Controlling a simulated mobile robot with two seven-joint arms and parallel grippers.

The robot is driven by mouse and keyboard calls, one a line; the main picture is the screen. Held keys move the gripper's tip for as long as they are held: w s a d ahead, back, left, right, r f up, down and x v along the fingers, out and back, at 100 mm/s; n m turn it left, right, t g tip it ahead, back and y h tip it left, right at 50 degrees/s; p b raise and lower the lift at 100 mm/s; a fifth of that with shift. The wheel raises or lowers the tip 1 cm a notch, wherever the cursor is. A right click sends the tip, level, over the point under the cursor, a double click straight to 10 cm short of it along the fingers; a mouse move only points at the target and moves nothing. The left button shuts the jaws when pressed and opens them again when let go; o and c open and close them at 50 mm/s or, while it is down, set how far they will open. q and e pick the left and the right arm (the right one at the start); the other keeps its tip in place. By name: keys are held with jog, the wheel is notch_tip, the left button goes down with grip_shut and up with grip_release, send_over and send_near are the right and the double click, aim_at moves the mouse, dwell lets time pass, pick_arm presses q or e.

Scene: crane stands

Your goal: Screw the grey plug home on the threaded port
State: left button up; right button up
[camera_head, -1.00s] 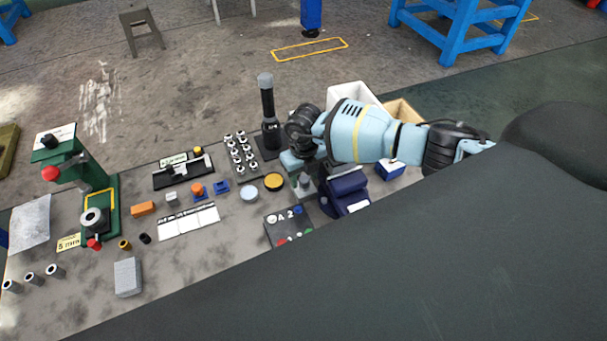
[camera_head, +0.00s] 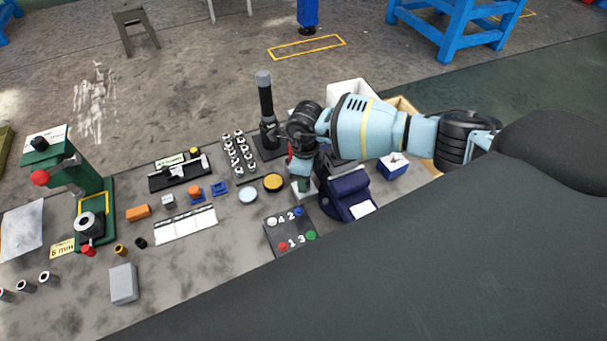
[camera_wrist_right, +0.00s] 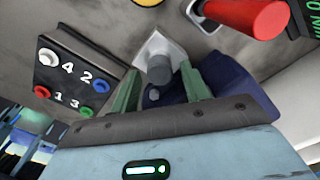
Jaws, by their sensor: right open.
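The grey plug (camera_wrist_right: 159,70) is a short cylinder standing on the pale square base of the threaded port (camera_wrist_right: 153,46), seen in the right wrist view. The green fingers of my right gripper (camera_wrist_right: 160,80) are open, one on each side of the plug. I cannot tell whether they touch it. The thread is not visible. In the head view, my right gripper (camera_head: 302,184) points down over the port and hides the plug. My left gripper is not in view.
A numbered panel with coloured buttons (camera_head: 290,230) lies just in front. A dark blue device (camera_head: 345,193) stands close on the right, and a black upright post (camera_head: 267,108) behind. A yellow disc (camera_head: 273,181) and several small parts lie to the left.

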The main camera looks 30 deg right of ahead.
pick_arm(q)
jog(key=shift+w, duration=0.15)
pick_arm(e)
jog(key=shift+n, duration=0.6)
jog(key=n+b, duration=0.1)
jog(key=n, duration=0.2)
jog(key=shift+f, duration=0.2)
jog(key=shift+r+n, duration=0.1)
jog(key=shift+n, duration=0.9)
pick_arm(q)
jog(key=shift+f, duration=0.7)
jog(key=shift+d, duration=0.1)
pick_arm(e)
jog(key=n+b, duration=0.1)
jog(key=n, duration=0.2)
jog(key=shift+n+b, duration=0.3)
jog(key=shift+n, duration=0.7)
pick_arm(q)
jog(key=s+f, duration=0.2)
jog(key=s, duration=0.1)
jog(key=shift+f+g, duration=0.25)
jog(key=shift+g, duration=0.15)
